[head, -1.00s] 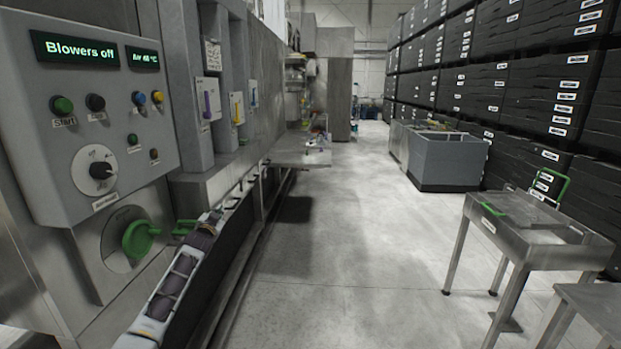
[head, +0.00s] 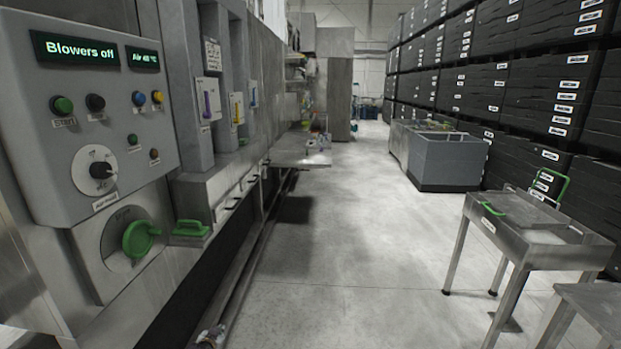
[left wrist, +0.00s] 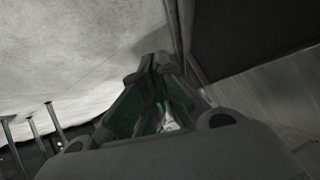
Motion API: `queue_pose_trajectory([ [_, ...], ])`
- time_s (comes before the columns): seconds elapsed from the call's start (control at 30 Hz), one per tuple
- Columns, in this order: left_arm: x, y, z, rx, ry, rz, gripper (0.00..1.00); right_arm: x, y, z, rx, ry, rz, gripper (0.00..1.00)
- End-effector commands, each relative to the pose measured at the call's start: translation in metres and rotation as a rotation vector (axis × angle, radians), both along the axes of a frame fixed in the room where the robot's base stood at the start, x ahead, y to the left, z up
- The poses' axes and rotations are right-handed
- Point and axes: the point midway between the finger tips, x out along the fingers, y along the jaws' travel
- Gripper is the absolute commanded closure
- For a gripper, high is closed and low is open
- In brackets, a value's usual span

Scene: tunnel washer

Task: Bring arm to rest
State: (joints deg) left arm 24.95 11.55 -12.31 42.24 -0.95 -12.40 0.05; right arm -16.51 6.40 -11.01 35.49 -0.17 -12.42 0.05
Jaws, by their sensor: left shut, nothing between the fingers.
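In the head view only a small piece of my left gripper (head: 211,337) shows at the bottom edge, low beside the machine front. In the left wrist view my left gripper (left wrist: 155,70) points away from the camera, its dark green and grey fingers brought together with nothing held. It is clear of the green handle (head: 190,229) on the ledge and of the round green knob (head: 139,239) on the panel. My right gripper is in neither view.
The control panel (head: 95,120) reads "Blowers off". Pipes run along the machine's foot. A metal table (head: 535,235) stands at the right, a grey bin (head: 447,163) farther back, and black crates (head: 500,90) line the right wall. The floor (head: 350,270) between is clear.

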Motion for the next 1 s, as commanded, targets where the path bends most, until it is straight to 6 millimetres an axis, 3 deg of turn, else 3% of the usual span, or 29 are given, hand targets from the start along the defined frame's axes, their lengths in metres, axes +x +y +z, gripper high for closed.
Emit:
queue_pose_trajectory([
  [0.03, -0.017, -0.001, -0.021, -0.006, 0.033, 0.004, 1.0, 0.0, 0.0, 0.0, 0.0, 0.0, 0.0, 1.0],
  [0.1, -0.039, -0.002, -0.046, -0.012, 0.071, 0.009, 1.0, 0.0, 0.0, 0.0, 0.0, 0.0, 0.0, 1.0],
  [0.5, -0.177, -0.011, -0.169, -0.035, 0.288, 0.029, 1.0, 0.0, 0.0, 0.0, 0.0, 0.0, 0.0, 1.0],
  [0.8, -0.295, -0.023, -0.24, -0.05, 0.44, 0.037, 1.0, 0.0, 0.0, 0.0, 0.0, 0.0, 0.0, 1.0],
  [1.0, -0.38, -0.033, -0.277, -0.062, 0.538, 0.039, 1.0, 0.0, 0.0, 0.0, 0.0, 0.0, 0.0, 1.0],
])
